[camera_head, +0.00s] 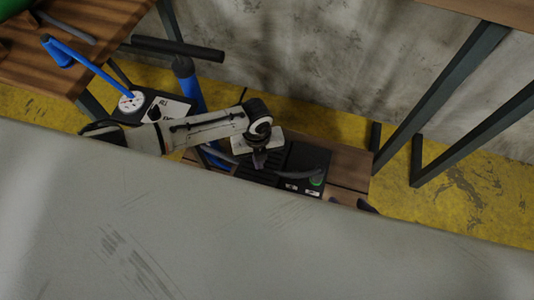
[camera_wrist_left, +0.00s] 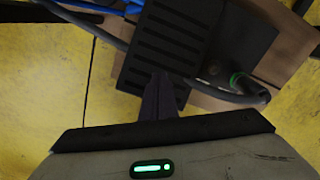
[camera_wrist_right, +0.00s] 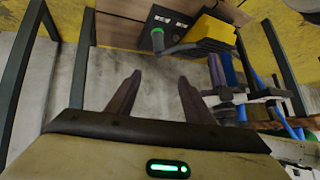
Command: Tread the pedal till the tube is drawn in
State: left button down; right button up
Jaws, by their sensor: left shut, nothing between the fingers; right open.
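The pedal (camera_wrist_left: 170,45) is a black ribbed plate, seen from above in the left wrist view. In the head view my arm partly hides it. In the right wrist view its side shows as a yellow block (camera_wrist_right: 212,30). My left gripper (camera_wrist_left: 160,78) is shut and empty over the pedal's near edge; contact cannot be told. My right gripper (camera_wrist_right: 156,82) is open and empty, away from the pedal.
A blue pump (camera_head: 188,85) with a black T-handle stands left of the pedal. A box with a round gauge (camera_head: 131,101) is beside it. A wooden table (camera_head: 85,35) is at the left. Dark metal legs (camera_head: 440,100) stand at the right, before a concrete wall (camera_head: 330,60).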

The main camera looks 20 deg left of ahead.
dwell(0.5)
pick_arm(q)
jog(key=shift+f, duration=0.25)
notch_tip(320, 180, down, 7)
jog(key=b, duration=0.6)
jog(key=shift+w+r, duration=0.1)
jog(key=shift+r, duration=0.25)
notch_tip(320, 180, up, 3)
jog(key=p, duration=0.3)
notch_tip(320, 180, up, 4)
jog(key=p, duration=0.4)
jog(key=shift+f, duration=0.1)
pick_arm(e)
jog(key=shift+s+d+r+t, duration=0.2)
jog(key=shift+d+r+t, duration=0.1)
jog(key=shift+d+r, duration=0.15)
jog(key=shift+a, duration=0.1)
